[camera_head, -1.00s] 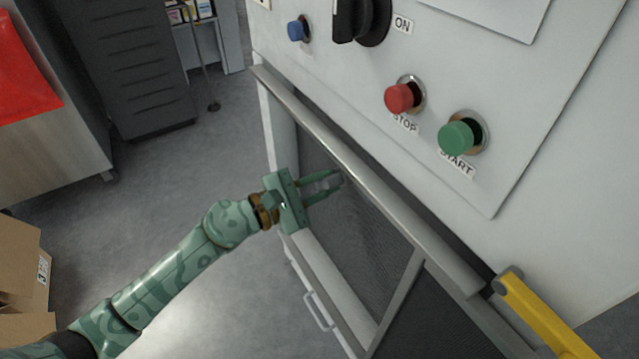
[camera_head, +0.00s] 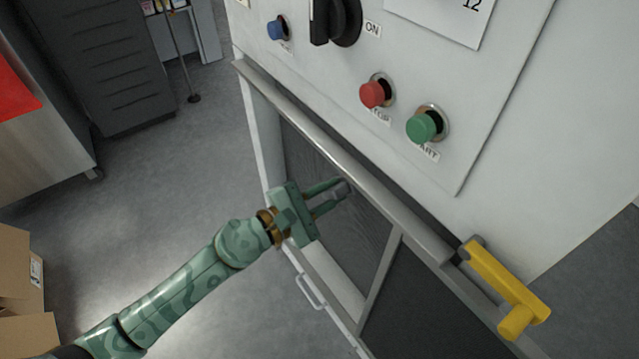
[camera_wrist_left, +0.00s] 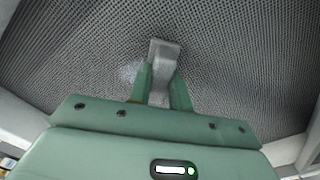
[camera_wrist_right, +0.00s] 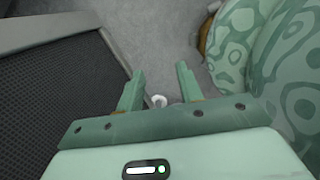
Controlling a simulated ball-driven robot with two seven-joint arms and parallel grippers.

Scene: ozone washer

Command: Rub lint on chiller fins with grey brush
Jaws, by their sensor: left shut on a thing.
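My left gripper (camera_head: 334,197) is shut on the grey brush (camera_head: 342,190). It reaches in under the machine's grey rail, in front of the left fin panel (camera_head: 315,165). In the left wrist view the brush (camera_wrist_left: 164,50) stands between the fingers, its far end at the fine dark fins (camera_wrist_left: 60,60). I cannot tell whether it touches them. A pale, fuzzy patch of lint (camera_wrist_left: 128,72) shows on the fins, just left of the brush. My right gripper (camera_wrist_right: 160,80) is open and empty in the right wrist view, above the floor beside a dark panel (camera_wrist_right: 60,90).
Above the rail (camera_head: 320,140) are a red stop button (camera_head: 373,95), a green start button (camera_head: 422,128) and a black knob (camera_head: 335,20). A yellow handle (camera_head: 500,280) juts out at right. A cardboard box (camera_head: 20,270) stands at left. The floor between is clear.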

